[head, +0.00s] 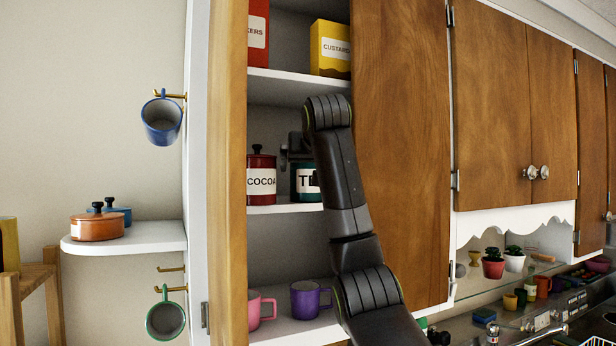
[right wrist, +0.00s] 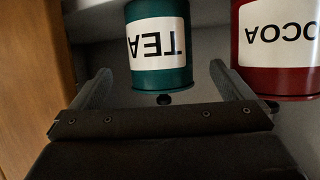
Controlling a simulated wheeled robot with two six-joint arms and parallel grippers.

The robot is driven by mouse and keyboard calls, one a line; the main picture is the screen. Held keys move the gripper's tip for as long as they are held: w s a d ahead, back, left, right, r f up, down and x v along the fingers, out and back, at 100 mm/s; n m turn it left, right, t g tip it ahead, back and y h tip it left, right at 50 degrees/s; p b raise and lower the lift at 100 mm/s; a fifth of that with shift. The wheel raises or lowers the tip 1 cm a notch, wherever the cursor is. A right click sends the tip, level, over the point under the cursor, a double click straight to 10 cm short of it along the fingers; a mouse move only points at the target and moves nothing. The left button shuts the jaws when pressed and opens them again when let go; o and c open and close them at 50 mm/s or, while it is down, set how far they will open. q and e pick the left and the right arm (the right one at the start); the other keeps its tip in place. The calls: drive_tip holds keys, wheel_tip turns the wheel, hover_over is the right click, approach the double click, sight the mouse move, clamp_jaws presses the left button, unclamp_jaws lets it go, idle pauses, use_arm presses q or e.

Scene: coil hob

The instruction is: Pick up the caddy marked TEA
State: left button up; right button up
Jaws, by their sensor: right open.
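The teal caddy marked TEA (head: 302,166) stands on the middle shelf of the open cupboard. My right arm hides its right part in the head view. In the right wrist view the TEA caddy (right wrist: 160,75) appears upside down, its dark knob towards the picture's bottom. My right gripper (head: 290,148) is at the caddy's upper part, partly hidden by my arm. In the right wrist view its two fingers (right wrist: 163,85) are spread wide and empty, one to each side of the caddy's lid end. Contact cannot be told. My left gripper is not in view.
A red caddy marked COCOA (head: 261,180) stands close to the left of the teal one; it also shows in the right wrist view (right wrist: 280,75). A yellow custard box (head: 330,48) stands above. Pink (head: 258,310) and purple mugs (head: 306,299) stand below. The cupboard door (head: 405,130) is at the right.

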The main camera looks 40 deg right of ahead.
sight(309, 174)
drive_tip(key=p+x, duration=0.2)
drive_tip(key=x, duration=0.3)
drive_tip(key=shift+r, duration=0.15)
drive_tip(key=shift+w+d+f, duration=0.2)
drive_tip(key=shift+s+a+r, duration=0.1)
drive_tip(key=shift+a, duration=0.1)
drive_tip(key=c, duration=1.3)
